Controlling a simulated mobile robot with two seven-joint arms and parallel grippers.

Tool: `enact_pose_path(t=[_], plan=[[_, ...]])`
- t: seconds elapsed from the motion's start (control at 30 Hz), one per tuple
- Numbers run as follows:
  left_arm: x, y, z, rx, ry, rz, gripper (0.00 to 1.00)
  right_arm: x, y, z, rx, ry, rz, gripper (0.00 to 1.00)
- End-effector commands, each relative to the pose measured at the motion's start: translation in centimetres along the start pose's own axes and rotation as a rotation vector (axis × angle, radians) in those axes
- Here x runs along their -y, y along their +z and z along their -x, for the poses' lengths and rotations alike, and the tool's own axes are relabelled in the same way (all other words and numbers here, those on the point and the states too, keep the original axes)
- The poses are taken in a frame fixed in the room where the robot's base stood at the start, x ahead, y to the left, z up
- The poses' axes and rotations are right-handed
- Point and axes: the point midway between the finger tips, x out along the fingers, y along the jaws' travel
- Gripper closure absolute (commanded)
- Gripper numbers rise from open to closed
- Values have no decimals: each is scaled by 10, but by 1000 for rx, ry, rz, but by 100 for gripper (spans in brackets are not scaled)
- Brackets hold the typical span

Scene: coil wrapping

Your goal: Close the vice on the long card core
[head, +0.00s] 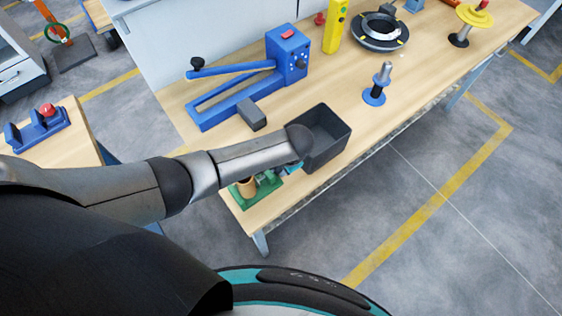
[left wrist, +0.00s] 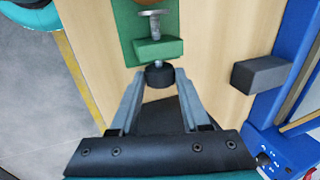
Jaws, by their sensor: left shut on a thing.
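The green vice (head: 268,188) stands at the near left corner of the bench, partly hidden by my left arm in the head view. The brown card core (head: 246,187) stands upright in it. In the left wrist view the core (left wrist: 172,3) shows only as a sliver at the top edge. A metal screw with a round pad (left wrist: 153,14) passes through the green vice block (left wrist: 158,48) and faces the core. My left gripper (left wrist: 160,78) is shut on the black vice knob (left wrist: 159,73). The gripper's fingers are hidden in the head view. My right gripper is not in view.
A dark open bin (head: 326,140) stands beside my left wrist. Behind it are a grey block (head: 251,114) and a blue lever tool (head: 288,58). A blue-based spindle (head: 375,96) stands further right. Bare bench top lies between them.

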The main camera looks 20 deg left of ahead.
Motion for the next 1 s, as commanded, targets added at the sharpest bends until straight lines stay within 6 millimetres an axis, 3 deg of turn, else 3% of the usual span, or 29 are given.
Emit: enact_pose_path(t=[0.2,0.6,1.0], plan=[[2,0,0,0,29,2,89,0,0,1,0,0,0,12],[8,-1,-2,-2,308,1,89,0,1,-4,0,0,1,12],[9,-1,-4,-1,354,3,89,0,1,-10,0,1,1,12]])
